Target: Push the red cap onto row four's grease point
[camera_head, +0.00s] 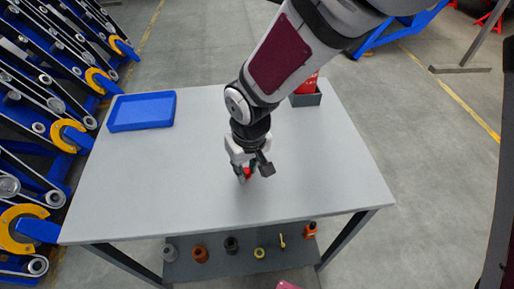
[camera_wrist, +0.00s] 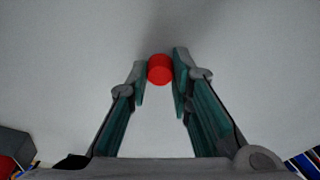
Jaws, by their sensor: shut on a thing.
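The red cap (camera_wrist: 159,69) is a small red cylinder between my fingertips in the wrist view. My gripper (camera_head: 252,172) is shut on it near the middle of the grey table. In the head view only a bit of the red cap (camera_head: 247,173) shows between the fingers. I cannot tell whether the cap touches the tabletop. The rows of the harvester chassis (camera_head: 62,134), with blue frames, belts, pulleys and yellow curved parts, stand along the left side. I cannot make out a grease point or which row is row four.
A blue tray (camera_head: 142,111) lies at the table's back left. A grey bin (camera_head: 306,98) with a red thing in it stands at the back right, partly behind my arm. The grey table (camera_head: 320,165) is otherwise clear. Several small parts sit on the lower shelf (camera_head: 220,264).

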